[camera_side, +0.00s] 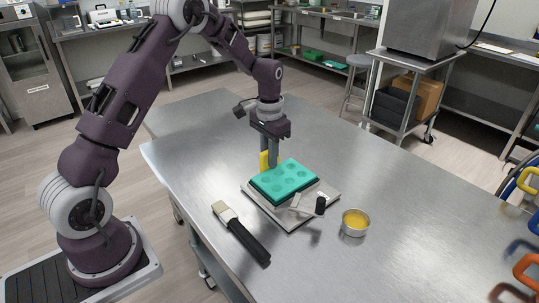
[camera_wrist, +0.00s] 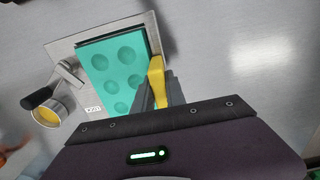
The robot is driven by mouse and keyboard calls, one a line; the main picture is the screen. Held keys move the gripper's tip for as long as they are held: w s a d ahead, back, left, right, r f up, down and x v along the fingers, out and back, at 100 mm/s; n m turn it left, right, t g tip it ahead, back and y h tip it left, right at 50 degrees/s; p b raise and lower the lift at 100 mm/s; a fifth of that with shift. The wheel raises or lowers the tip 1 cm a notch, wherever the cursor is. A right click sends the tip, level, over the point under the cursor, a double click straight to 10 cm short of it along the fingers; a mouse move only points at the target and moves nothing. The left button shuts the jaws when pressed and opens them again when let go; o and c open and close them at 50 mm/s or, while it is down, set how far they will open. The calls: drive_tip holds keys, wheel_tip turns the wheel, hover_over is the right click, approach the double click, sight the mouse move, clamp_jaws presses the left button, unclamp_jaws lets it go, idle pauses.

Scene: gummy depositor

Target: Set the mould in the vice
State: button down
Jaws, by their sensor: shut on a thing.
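The teal mould (camera_side: 284,180) has several round hollows in its top and looks level. It is over the vice's grey base plate (camera_side: 292,219); I cannot tell whether it rests fully down. The vice's lever with a black knob (camera_side: 320,205) is at the mould's front right side. In the wrist view the mould (camera_wrist: 114,68) lies over the plate (camera_wrist: 62,47), with the lever (camera_wrist: 40,97) to its left. My gripper (camera_side: 271,160) is shut on a yellow tab (camera_wrist: 156,78) at the mould's edge. The fingers (camera_wrist: 160,97) hide part of that edge.
A brush with a black handle (camera_side: 247,240) lies on the steel table (camera_side: 400,190) left of the vice. A small metal cup of yellow stuff (camera_side: 355,222) stands to its right. Coloured handled items (camera_side: 527,268) are at the far right. The table behind the vice is clear.

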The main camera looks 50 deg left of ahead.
drive_tip(key=c, duration=1.3)
unclamp_jaws()
drive_tip(key=shift+r, duration=0.1)
wheel_tip(320, 180, up, 6)
drive_tip(key=shift+s+d+r, duration=0.1)
drive_tip(key=shift+d+r, duration=0.05)
drive_tip(key=shift+r, duration=0.6)
drive_tip(key=s+d+r+t, duration=0.2)
drive_tip(key=s+d+r, duration=0.2)
drive_tip(key=s+r, duration=0.3)
drive_tip(key=s+d+r+t, duration=0.1)
drive_tip(key=s+d+r, duration=0.4)
drive_tip(key=s+r, duration=0.2)
drive_tip(key=s+d+t, duration=0.1)
drive_tip(key=s, duration=0.6)
drive_tip(key=s+d+f+t, duration=0.1)
drive_tip(key=s+d, duration=0.1)
drive_tip(key=s, duration=0.6)
drive_tip(key=shift+d+f+t, duration=0.25)
drive_tip(key=shift+d+t, duration=0.05)
